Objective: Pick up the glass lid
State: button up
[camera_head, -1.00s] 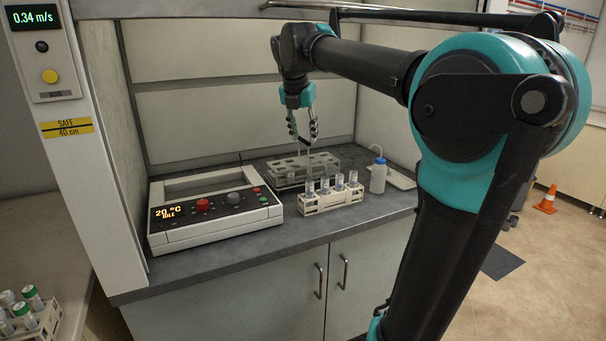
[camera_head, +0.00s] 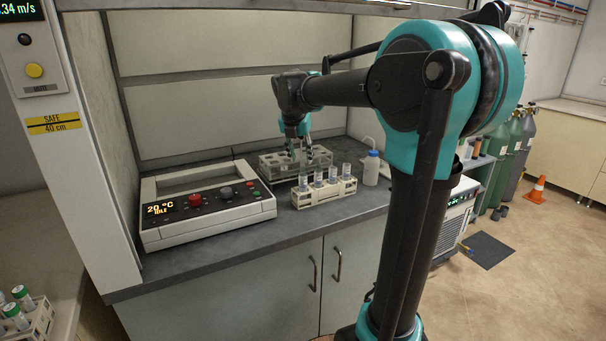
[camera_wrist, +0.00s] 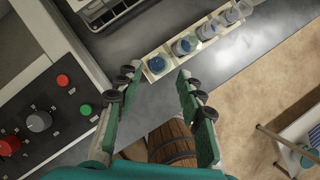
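I cannot make out a separate glass lid for certain. The white control unit (camera_head: 205,207) reads 20 °C, IDLE, and has a recessed top.
A white rack with several capped vials (camera_head: 325,195) stands at the counter's front, near my fingers in the wrist view (camera_wrist: 200,40). A wash bottle (camera_head: 371,170) is to its right. Another vial rack (camera_head: 38,325) is at lower left. The hood's sash edge (camera_head: 240,5) crosses overhead.

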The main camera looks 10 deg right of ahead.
aim_at(303, 168)
jog(key=x, duration=0.4)
jog(key=shift+w+f, duration=0.1)
jog(key=shift+f, duration=0.3)
jog(key=shift+c, duration=0.6)
jog(key=shift+d, duration=0.1)
jog(key=c, duration=0.7)
